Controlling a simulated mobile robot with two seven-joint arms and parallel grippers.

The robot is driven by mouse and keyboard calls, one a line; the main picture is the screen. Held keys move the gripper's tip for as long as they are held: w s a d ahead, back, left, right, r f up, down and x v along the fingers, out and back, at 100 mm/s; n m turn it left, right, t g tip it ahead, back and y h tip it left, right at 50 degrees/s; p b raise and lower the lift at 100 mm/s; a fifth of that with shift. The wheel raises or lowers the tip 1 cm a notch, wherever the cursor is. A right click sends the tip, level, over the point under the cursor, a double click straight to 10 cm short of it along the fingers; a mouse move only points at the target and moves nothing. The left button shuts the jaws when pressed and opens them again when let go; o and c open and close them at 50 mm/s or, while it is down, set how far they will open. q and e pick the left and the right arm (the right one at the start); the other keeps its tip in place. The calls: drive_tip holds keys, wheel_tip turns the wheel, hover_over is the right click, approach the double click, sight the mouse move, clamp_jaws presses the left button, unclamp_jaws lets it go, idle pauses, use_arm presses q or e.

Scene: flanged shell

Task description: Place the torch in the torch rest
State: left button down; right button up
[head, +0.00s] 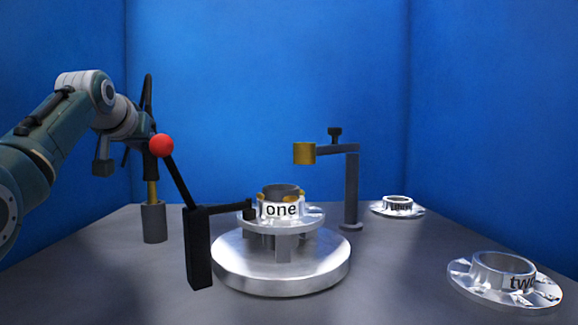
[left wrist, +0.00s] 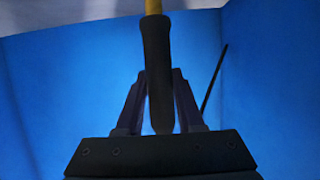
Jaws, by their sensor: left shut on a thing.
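My left gripper (head: 146,144) is shut on the torch, partly behind a red ball in the head view. The torch has a black handle and a yellow neck (head: 152,192) that points down. In the left wrist view the torch handle (left wrist: 157,60) sits upright between the two fingers of the gripper (left wrist: 158,90). The torch rest looks to be the grey upright cylinder (head: 154,224) at the left of the table. The neck's lower end meets the cylinder's mouth; how far in it is, I cannot tell. My right gripper is not in view.
A black clamp (head: 199,250) with a red-ball lever (head: 161,145) stands close right of the cylinder. A flanged shell marked "one" (head: 281,222) sits on a round metal base (head: 282,275). A post (head: 352,190) carries a brass block. Two more shells lie at right.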

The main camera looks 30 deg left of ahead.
sight(147, 162)
use_arm(q)
wheel_tip(147, 162, down, 3)
drive_tip(key=shift+f+b, duration=0.2)
drive_tip(key=shift+b, duration=0.2)
drive_tip(key=shift+r, duration=0.1)
drive_tip(key=c, duration=0.5)
unclamp_jaws()
drive_tip(key=shift+f, duration=0.2)
drive_tip(key=shift+s+d+r, duration=0.2)
drive_tip(key=shift+s+r, duration=0.05)
drive_tip(key=shift+r, duration=0.1)
drive_tip(key=p+v, duration=0.3)
drive_tip(key=v, duration=0.8)
drive_tip(key=shift+s+d, duration=0.15)
